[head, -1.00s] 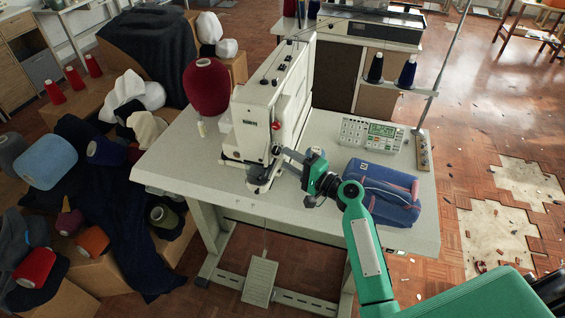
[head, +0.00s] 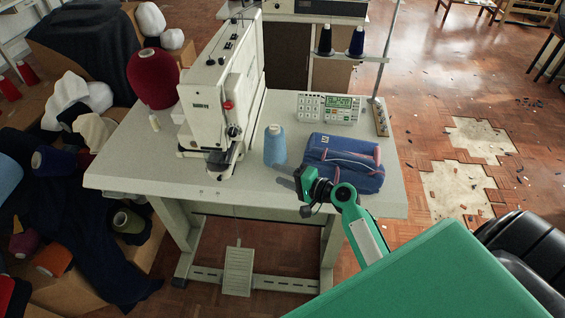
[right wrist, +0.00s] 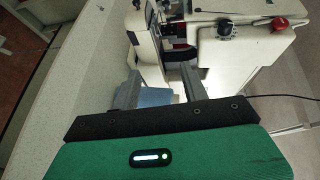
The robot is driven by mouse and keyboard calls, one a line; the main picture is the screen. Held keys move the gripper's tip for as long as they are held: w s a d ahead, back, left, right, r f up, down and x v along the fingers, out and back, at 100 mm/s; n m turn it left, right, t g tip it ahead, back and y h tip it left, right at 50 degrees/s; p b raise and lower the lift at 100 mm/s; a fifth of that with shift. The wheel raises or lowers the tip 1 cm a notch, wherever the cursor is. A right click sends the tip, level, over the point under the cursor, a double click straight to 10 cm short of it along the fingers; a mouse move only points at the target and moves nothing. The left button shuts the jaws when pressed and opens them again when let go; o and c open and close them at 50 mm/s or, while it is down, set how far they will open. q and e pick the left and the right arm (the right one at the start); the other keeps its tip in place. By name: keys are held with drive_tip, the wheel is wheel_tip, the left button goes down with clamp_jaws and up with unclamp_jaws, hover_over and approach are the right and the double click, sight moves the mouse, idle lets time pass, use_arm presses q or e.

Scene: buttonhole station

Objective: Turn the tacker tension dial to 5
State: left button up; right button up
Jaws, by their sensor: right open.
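The cream sewing machine (head: 217,88) stands on the pale table. On its front, below a red knob (head: 228,105), is a small dark round dial (head: 233,131). The dial also shows in the right wrist view (right wrist: 225,30) with pale marks around it, too small to read. My right gripper (head: 285,176) is low over the table, to the right of the machine and clear of the dial. In the right wrist view its two grey fingers (right wrist: 160,85) are apart, with nothing held. My left gripper is in no view.
A control panel (head: 330,107) is behind the bag. A dark red cone (head: 153,78) stands left of the machine. The table's front strip is free.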

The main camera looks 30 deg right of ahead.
drive_tip(key=s+f+n+g+h, duration=0.1)
drive_tip(key=s+f+g+h, duration=0.2)
drive_tip(key=f, duration=1.6)
drive_tip(key=shift+s+g+p, duration=0.3)
drive_tip(key=shift+s+p, duration=0.15)
drive_tip(key=shift+s, duration=0.1)
drive_tip(key=shift+a+f, duration=0.1)
drive_tip(key=shift+f, duration=0.05)
